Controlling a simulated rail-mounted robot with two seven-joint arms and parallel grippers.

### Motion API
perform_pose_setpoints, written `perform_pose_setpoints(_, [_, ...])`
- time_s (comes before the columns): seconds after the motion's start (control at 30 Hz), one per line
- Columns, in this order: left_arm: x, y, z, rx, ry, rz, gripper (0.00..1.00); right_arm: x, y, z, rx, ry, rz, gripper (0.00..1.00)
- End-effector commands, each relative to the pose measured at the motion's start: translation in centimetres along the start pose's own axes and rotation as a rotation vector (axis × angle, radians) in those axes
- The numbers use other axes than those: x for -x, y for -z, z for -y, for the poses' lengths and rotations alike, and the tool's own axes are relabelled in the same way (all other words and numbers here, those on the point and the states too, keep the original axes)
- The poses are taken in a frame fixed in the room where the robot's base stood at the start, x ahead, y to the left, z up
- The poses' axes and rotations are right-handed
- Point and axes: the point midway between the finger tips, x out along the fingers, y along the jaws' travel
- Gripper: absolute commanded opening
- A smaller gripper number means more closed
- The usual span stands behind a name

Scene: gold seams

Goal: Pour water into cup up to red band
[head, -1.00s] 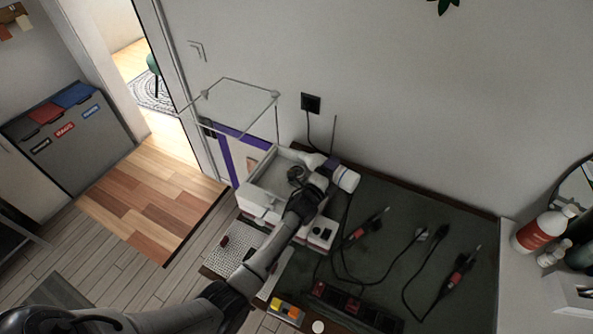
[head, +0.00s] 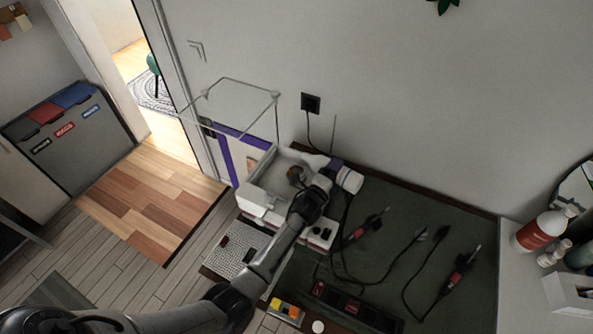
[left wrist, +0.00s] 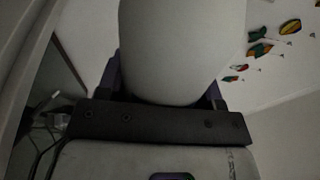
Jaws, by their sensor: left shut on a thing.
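My left gripper (head: 330,169) is shut on a white rounded vessel (head: 349,181). In the head view the vessel lies strongly tilted, its broad end to the right and its narrower white part to the left, over the edge of a white open box (head: 263,191). It fills the middle of the left wrist view (left wrist: 180,50) between the fingers. A small brownish round thing (head: 296,174), perhaps the cup, shows in the box just left of the gripper. I cannot make out a red band, water or a water level. My right gripper is not in view.
The dark workbench (head: 400,285) right of the arm carries cables and red-handled tools (head: 463,261). A clear frame (head: 235,105) stands above and behind the box. A perforated plate (head: 240,250) lies in front of it. Bottles (head: 541,231) stand at far right.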

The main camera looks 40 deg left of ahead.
Motion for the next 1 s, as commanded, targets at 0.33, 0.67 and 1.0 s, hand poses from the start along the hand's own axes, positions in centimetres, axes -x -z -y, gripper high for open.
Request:
perform_pose_setpoints(0.33, [0.0, 0.0, 0.0, -0.008, 0.001, -0.001, 0.31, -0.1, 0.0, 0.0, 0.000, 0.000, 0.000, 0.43])
perform_pose_setpoints(0.67, [0.1, -0.4, -1.0, -0.392, 0.006, -0.050, 0.31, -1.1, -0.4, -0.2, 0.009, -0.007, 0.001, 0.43])
perform_pose_setpoints(1.0, [0.1, -1.0, -1.2, -0.497, 0.006, -0.063, 0.31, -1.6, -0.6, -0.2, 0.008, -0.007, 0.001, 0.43])
